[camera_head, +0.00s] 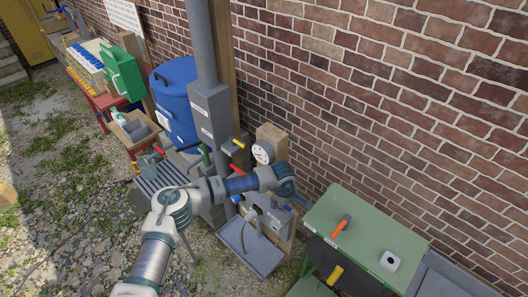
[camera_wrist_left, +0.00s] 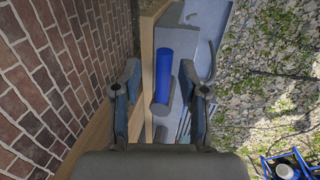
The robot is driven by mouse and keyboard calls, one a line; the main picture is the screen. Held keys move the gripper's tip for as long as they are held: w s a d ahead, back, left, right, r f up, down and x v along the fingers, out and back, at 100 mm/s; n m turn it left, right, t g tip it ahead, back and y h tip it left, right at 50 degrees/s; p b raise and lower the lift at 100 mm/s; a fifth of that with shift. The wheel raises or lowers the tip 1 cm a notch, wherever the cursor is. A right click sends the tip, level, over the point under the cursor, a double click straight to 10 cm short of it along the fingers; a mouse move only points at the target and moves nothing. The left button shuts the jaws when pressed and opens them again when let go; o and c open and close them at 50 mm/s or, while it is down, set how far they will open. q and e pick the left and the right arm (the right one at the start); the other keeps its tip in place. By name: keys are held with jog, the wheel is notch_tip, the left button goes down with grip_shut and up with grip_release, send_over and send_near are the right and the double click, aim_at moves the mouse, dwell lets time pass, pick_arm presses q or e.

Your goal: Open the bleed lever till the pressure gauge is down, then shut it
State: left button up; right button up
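The pressure gauge (camera_head: 262,152) is a round white dial on a wooden post by the brick wall. Its needle is too small to read. A blue-handled lever (camera_wrist_left: 163,75), which looks like the bleed lever, points away from a grey fitting in the left wrist view. My left gripper (camera_wrist_left: 160,80) is open, with one finger on each side of the blue handle and visible gaps between. My right gripper is not in view.
A grey basin (camera_head: 232,237) with a hose stands below the fitting. A blue barrel (camera_head: 178,95) and grey pipe box (camera_head: 211,115) stand behind. Gravel lies left.

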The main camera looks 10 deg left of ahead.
pick_arm(q)
jog(key=p+v, duration=0.3)
jog(key=v, duration=0.5)
jog(key=shift+s+r, duration=0.15)
jog(key=shift+r, duration=0.25)
dwell(0.5)
